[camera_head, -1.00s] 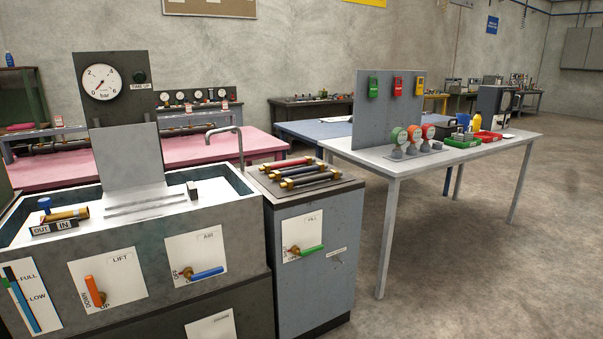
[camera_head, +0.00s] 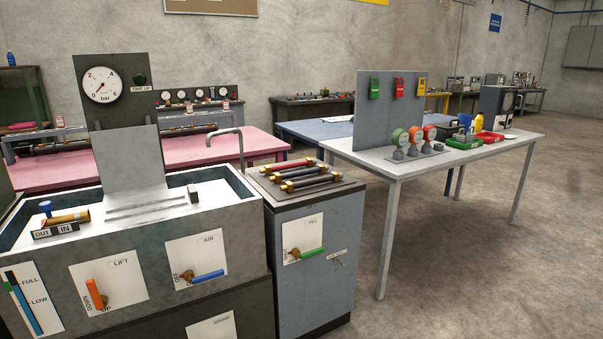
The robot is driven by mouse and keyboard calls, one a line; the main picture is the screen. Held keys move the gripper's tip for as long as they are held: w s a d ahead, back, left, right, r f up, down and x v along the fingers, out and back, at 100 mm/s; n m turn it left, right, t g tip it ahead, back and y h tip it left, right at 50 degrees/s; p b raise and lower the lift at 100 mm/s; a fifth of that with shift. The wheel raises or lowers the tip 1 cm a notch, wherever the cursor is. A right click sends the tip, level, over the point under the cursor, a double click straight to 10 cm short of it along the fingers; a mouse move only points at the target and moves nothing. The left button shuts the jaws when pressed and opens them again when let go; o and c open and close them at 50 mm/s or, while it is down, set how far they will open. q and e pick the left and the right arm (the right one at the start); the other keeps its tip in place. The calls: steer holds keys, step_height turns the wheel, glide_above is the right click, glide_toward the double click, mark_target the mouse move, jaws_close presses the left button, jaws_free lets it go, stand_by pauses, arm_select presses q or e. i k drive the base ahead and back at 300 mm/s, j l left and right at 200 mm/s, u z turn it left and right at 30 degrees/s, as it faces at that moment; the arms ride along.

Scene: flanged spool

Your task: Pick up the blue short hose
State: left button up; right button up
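Several short hoses with brass ends lie side by side on top of the grey cabinet, right of the tank. The rear one is a red hose (camera_head: 286,167). Dark hoses lie in front of it, and the front one, a dark hose (camera_head: 312,183), looks faintly bluish. At this size I cannot tell for certain which hose is blue. Neither of my grippers shows in the head view.
The tank (camera_head: 150,245) with a gauge panel (camera_head: 120,95) stands on the left. A tap (camera_head: 226,133) rises behind the cabinet (camera_head: 310,280). A white table (camera_head: 450,158) stands to the right. The floor in front of it is clear.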

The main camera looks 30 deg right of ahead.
mark_target(278, 178)
steer(key=i+l+u, duration=0.1)
steer(key=l, duration=0.25)
steer(key=i+l+u, duration=0.1)
steer(key=l, duration=0.3)
steer(key=i+l+u, duration=0.1)
steer(key=i+l, duration=0.15)
steer(key=l, duration=0.15)
steer(key=i+l+u, duration=0.1)
steer(key=l, duration=0.3)
steer(key=i+l+u, duration=0.1)
steer(key=l, duration=0.3)
steer(key=i, duration=0.05)
